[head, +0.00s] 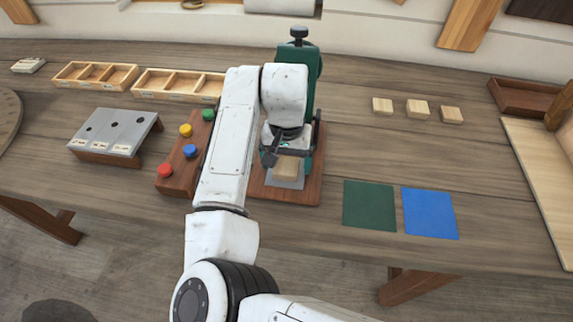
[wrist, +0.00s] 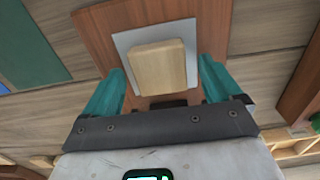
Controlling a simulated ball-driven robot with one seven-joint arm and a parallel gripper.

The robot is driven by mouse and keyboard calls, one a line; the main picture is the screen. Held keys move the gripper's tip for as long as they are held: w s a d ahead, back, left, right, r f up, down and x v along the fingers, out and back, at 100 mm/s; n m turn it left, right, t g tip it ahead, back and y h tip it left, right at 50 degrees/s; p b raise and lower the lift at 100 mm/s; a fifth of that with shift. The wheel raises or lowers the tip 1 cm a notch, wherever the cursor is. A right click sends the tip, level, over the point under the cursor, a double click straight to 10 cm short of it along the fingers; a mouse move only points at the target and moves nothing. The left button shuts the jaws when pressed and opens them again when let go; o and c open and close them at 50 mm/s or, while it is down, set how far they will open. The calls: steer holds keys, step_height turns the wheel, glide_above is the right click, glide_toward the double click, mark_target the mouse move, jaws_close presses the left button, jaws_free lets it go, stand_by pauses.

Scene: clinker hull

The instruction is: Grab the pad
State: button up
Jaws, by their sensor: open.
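A pale wooden block with rounded edges, seemingly the pad (wrist: 158,68), lies on a light grey square plate (wrist: 188,32) on a brown wooden base (wrist: 214,22). In the head view the pad (head: 287,169) shows partly behind my gripper, at the green press. My gripper (head: 288,160) is open above it. In the wrist view the teal fingers of my gripper (wrist: 161,72) stand apart, one on each side of the pad's near end, with gaps on both sides. I cannot tell how far the fingertips are above the plate.
The green press (head: 311,75) rises right behind my gripper. A board with coloured knobs (head: 180,172) stands left. A green square (head: 369,205) and a blue square (head: 430,213) lie right. Several small wooden blocks (head: 418,109) lie behind them. The bench between is clear.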

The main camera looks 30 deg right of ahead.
steer(key=shift+c, duration=0.4)
steer(key=c, duration=1.2)
steer(key=shift+o, duration=0.2)
steer(key=shift+r, duration=0.1)
